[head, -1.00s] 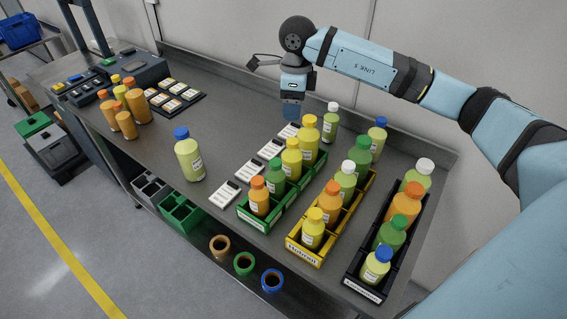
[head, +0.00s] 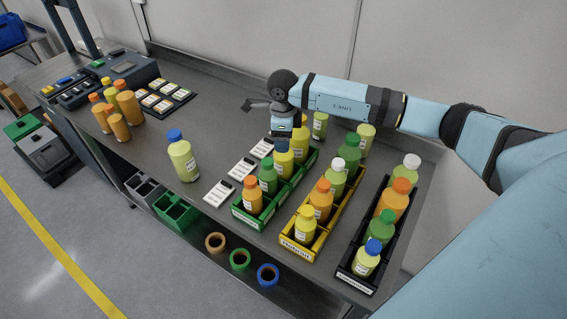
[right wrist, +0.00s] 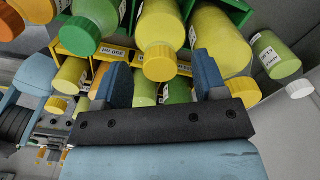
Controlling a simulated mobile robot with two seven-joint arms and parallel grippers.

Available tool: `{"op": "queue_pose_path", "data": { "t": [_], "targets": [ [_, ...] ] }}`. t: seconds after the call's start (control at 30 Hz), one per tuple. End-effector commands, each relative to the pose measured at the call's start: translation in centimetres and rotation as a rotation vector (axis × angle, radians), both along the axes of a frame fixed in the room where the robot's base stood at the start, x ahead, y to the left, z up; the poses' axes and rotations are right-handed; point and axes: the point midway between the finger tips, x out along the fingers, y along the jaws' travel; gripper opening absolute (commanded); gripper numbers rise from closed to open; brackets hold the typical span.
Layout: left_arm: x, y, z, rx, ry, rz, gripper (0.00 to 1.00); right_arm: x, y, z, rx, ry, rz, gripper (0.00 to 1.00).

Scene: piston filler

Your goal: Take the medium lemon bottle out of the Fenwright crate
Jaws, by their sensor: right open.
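A green crate (head: 243,220) holds a row of bottles: orange (head: 251,196) at the near end, then green (head: 267,178), then two yellow, lemon-like bottles (head: 283,163) (head: 301,146) at the far end. The crate labels are too small for me to read surely, so I cannot tell which is Fenwright. My right gripper (head: 286,133) is over the far part of the green crate, just above the yellow bottles. In the right wrist view its jaws (right wrist: 160,80) are open and empty, with a yellow bottle's cap (right wrist: 160,63) close to the gap. My left gripper is not in view.
A yellow crate (head: 295,252) and a black crate (head: 356,283), both with bottles, stand to the right. A blue-capped bottle (head: 182,158) stands alone on the bench at left. White cards (head: 219,191) lie beside the green crate.

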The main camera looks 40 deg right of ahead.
Motion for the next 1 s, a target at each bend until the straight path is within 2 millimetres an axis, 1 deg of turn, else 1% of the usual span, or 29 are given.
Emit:
{"op": "queue_pose_path", "data": {
  "t": [0.03, 0.13, 0.33, 0.37, 0.4, 0.47, 0.5, 0.57, 0.6, 0.63, 1.0],
  "targets": [
    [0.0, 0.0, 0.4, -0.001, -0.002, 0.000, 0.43, 0.0, 0.0, -0.6, 0.001, 0.002, -0.001, 0.65],
    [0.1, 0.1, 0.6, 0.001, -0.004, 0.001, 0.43, 0.0, 0.0, -1.5, 0.001, 0.001, -0.001, 0.65],
    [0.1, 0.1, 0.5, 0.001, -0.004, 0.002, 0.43, 0.0, 0.0, -1.6, 0.001, -0.001, 0.000, 0.65],
    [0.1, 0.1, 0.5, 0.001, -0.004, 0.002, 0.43, 0.0, 0.0, -1.6, 0.001, -0.001, 0.000, 0.58],
    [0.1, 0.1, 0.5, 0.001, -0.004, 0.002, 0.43, 0.0, 0.0, -1.6, 0.001, -0.001, 0.000, 0.49],
    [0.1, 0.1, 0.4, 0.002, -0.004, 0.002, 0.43, 0.0, 0.0, -1.6, 0.001, -0.001, 0.000, 0.35],
    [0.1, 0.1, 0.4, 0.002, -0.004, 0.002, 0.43, 0.0, 0.0, -1.6, 0.001, -0.001, 0.000, 0.26],
    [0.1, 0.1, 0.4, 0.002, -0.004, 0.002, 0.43, 0.0, 0.0, -1.6, 0.001, -0.001, 0.000, 0.12],
    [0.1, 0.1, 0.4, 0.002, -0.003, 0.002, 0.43, 0.0, 0.0, -1.6, 0.001, -0.001, 0.000, 0.03],
    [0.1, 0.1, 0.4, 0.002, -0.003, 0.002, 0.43, 0.0, 0.0, -1.6, 0.001, -0.001, 0.000, 0.00],
    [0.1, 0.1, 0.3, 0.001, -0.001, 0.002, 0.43, 0.1, 0.0, -1.4, 0.001, -0.002, 0.000, 0.00]
  ]
}}
